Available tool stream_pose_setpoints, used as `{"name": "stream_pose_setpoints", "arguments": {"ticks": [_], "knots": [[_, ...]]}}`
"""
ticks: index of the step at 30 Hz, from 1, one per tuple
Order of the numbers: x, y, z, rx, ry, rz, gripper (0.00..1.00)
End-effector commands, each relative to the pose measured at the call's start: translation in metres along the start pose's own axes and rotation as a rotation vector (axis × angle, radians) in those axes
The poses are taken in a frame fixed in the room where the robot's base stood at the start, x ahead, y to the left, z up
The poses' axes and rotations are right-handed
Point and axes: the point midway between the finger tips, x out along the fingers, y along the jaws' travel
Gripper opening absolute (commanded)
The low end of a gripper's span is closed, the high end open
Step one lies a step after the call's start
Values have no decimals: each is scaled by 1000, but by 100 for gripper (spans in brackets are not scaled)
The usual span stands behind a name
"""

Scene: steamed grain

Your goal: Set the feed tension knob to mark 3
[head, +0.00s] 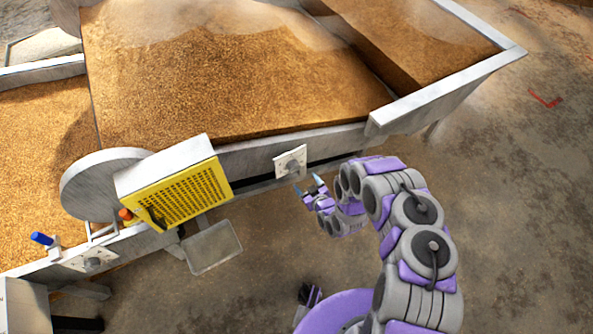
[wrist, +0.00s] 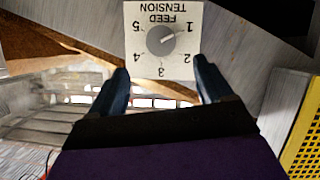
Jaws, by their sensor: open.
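The feed tension knob (wrist: 161,40) is a round grey dial on a white plate (wrist: 133,12) marked 1 to 5. The plate appears upside down in the wrist view, and the dial's light pointer line aims toward mark 1. In the head view the knob (head: 291,166) sits on its small plate on the front rail of the grain trough. My gripper (head: 313,187) is just below and right of the plate. In the wrist view my gripper (wrist: 161,66) is open, its two dark fingers apart below the knob, with nothing between them.
A yellow perforated guard (head: 185,194) on a grey housing juts out left of the knob. A second dial plate (head: 91,259), a blue-handled lever (head: 42,238) and an orange knob (head: 126,214) are farther left.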

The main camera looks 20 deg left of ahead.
Motion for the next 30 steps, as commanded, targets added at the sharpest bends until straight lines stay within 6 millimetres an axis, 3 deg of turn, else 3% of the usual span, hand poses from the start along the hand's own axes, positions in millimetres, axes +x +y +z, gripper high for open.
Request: {"name": "stream_pose_setpoints", "arguments": {"ticks": [15,22,30], "knots": [[81,0,2,1,2,1,80],[101,0,0,0,1,0,80],[107,0,0,0,0,0,80]]}}
